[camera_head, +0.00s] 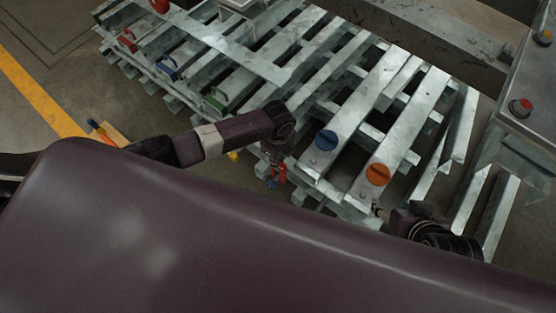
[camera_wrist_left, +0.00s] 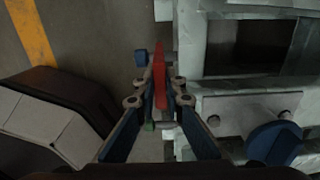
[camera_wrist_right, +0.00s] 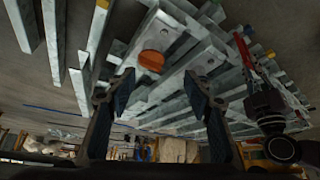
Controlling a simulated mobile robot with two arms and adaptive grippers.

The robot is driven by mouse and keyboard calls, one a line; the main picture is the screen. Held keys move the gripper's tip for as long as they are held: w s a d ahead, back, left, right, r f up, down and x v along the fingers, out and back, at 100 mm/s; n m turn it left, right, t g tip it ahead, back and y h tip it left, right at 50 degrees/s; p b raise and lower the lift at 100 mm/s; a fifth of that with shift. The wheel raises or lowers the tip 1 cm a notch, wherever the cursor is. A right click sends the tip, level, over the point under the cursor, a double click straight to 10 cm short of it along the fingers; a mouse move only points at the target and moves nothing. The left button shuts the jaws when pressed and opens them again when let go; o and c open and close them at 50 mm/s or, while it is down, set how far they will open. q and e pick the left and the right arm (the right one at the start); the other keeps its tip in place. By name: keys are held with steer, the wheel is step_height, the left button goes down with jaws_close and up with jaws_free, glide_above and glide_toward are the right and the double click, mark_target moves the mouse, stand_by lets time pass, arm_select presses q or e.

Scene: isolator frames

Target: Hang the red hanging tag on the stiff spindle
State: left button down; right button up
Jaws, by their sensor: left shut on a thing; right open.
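The red hanging tag (camera_wrist_left: 159,75) is between the fingertips of my left gripper (camera_wrist_left: 158,98), which is shut on it. It also shows in the head view (camera_head: 281,173), beside the near edge of the metal frames. A small blue piece (camera_wrist_left: 140,58) and a green bit (camera_wrist_left: 149,126) show close to the tag; I cannot tell what they belong to. My right gripper (camera_wrist_right: 160,88) is open and empty, below the orange knob (camera_head: 378,174). The blue knob (camera_head: 326,140) is right of my left gripper. I cannot tell which part is the stiff spindle.
Slatted metal frames (camera_head: 350,100) fill the middle. Red (camera_head: 127,41), blue (camera_head: 169,68) and green (camera_head: 215,100) handles sit on their left side. A metal box with a red button (camera_head: 520,107) stands at the right. Open floor with a yellow line (camera_head: 40,95) is at the left.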

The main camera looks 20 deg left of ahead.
arm_select(q)
steer(key=shift+f, duration=0.3)
arm_select(e)
steer(key=shift+w+a+r+t, duration=0.2)
steer(key=shift+w+r+t, duration=0.05)
steer(key=shift+w, duration=0.25)
steer(key=shift+w+a+r+t, duration=0.15)
steer(key=shift+w+r+t, duration=0.1)
steer(key=shift+w, duration=0.25)
arm_select(q)
steer(key=shift+f, duration=0.1)
arm_select(e)
steer(key=shift+w+r, duration=0.15)
steer(key=shift+w, duration=0.1)
arm_select(q)
steer(key=shift+f+b, duration=0.2)
steer(key=shift+b, duration=0.2)
arm_select(e)
steer(key=shift+w+a+r+t+y, duration=0.15)
steer(key=shift+w+r+t, duration=0.1)
steer(key=shift+w, duration=0.15)
steer(key=shift+w+a+r+t+y, duration=0.15)
steer(key=shift+w+r+t, duration=0.1)
steer(key=shift+w, duration=0.15)
steer(key=shift+w+a+r, duration=0.1)
steer(key=shift+w+r, duration=0.05)
steer(key=shift+w, duration=0.1)
